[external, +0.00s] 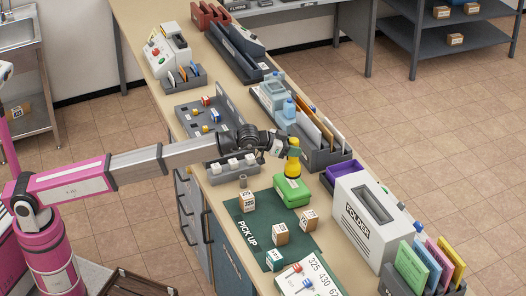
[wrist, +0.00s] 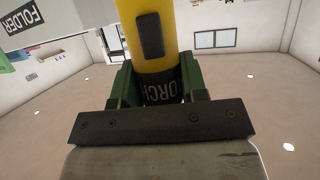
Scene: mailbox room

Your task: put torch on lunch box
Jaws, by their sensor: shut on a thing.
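The torch (external: 292,163) is yellow with a dark band, and stands roughly upright in my gripper (external: 283,148). In the wrist view the torch (wrist: 150,30) fills the space between the green fingers of my gripper (wrist: 158,85), and its dark lettered band sits between them. The torch's lower end is directly above or touching the lunch box's back part in the external view; I cannot tell whether there is a gap.
Several small cartons, one carton (external: 280,234) among them, lie on the mat near the lunch box. A white folder box (external: 361,235) and a purple tray (external: 341,171) stand to the right. A grey file holder (external: 324,157) stands behind. A grey rack (external: 231,167) lies left of the gripper.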

